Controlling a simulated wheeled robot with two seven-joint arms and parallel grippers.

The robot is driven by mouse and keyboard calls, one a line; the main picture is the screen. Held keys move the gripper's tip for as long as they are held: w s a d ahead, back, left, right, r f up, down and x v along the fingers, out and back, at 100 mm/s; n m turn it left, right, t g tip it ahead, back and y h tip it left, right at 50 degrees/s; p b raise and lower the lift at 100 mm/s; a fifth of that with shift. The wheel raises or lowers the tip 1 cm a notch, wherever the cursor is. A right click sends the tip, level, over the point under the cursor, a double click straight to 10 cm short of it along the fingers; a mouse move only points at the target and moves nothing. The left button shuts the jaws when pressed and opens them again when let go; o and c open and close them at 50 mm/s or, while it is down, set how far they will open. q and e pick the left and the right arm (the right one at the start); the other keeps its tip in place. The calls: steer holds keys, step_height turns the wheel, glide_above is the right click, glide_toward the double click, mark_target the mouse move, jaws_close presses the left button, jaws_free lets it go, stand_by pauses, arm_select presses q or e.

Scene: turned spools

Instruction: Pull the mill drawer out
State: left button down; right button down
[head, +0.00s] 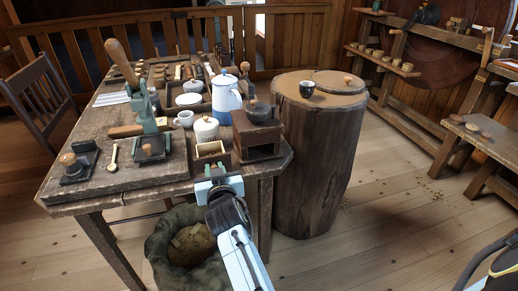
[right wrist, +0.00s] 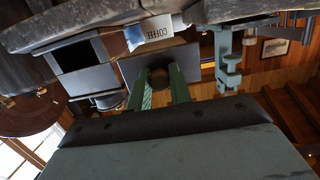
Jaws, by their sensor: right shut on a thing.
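The dark wooden coffee mill (head: 258,138) stands at the table's right front corner, with a dark metal top. Its drawer (head: 211,149), a small open wooden box with brown contents, is out to the left of the mill. In the right wrist view the mill's drawer slot (right wrist: 78,56) shows as a dark, empty-looking opening, and the drawer front (right wrist: 192,64) is beside it. My right gripper (head: 217,180) is at the drawer's front, its green fingers (right wrist: 159,88) shut on the round knob (right wrist: 158,75). My left gripper is not in view.
A lidded cream jar (head: 206,130) stands just behind the drawer, and a white-blue pot (head: 226,98) behind that. A green press (head: 150,112) is to the left. A stump (head: 320,160) stands close right of the table. A sack (head: 187,250) is on the floor below.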

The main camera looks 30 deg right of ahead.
mark_target(212, 163)
steer(key=shift+b+x, duration=0.8)
steer(key=shift+x, duration=0.95)
steer(key=shift+a+r, duration=0.1)
steer(key=shift+r, duration=0.05)
steer(key=f+b, duration=0.1)
steer(key=f, duration=0.1)
steer(key=d+f+b, duration=0.1)
steer(key=f, duration=0.1)
steer(key=shift+s+b, duration=0.1)
steer(key=shift+b, duration=0.25)
steer(key=shift+a, duration=0.1)
steer(key=c, duration=1.2)
jaws_free()
step_height(212, 163, up, 10)
steer(key=p, duration=0.4)
